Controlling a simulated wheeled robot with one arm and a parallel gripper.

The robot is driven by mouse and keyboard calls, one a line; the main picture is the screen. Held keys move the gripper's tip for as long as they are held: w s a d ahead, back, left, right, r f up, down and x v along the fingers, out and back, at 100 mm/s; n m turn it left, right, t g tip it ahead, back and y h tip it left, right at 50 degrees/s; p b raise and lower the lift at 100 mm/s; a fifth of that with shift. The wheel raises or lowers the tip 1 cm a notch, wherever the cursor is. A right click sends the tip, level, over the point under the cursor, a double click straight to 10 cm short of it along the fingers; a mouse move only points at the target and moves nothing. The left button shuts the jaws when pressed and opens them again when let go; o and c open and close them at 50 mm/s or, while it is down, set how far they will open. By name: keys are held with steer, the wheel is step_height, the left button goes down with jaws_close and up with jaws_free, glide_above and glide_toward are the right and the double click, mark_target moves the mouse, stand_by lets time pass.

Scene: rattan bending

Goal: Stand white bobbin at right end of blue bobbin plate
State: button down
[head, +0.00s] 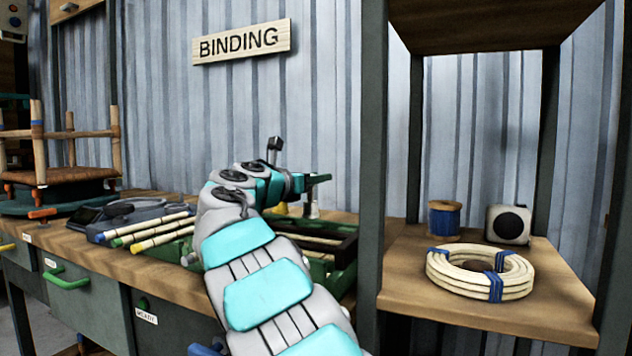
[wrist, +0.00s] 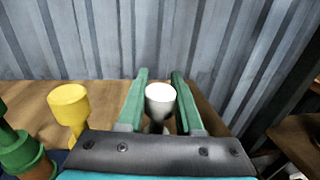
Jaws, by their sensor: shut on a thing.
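The white bobbin (wrist: 160,101) stands between the two green fingers of my gripper (wrist: 161,78) in the wrist view, its wide round top toward the camera. My gripper is shut on it. Its lower end is partly hidden, and I cannot tell whether it touches anything below. A yellow bobbin (wrist: 68,103) stands upright to the left, apart from my gripper. A green bobbin (wrist: 20,150) is farther left, cut by the frame edge. A dark blue sliver, perhaps the blue bobbin plate (wrist: 60,157), shows between them. In the head view my arm hides most of this area.
The wooden bench (head: 150,268) carries bundled rods (head: 150,232) and a green tray (head: 342,283) near my arm. A corrugated wall stands behind.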

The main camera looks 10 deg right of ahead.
steer(key=c, duration=0.6)
jaws_free()
steer(key=shift+o, duration=0.2)
steer(key=shift+r, duration=0.1)
steer(key=shift+s+a, duration=0.3)
steer(key=shift+a, duration=0.05)
steer(key=p+v, duration=0.1)
steer(key=v, duration=1)
steer(key=shift+p, duration=0.3)
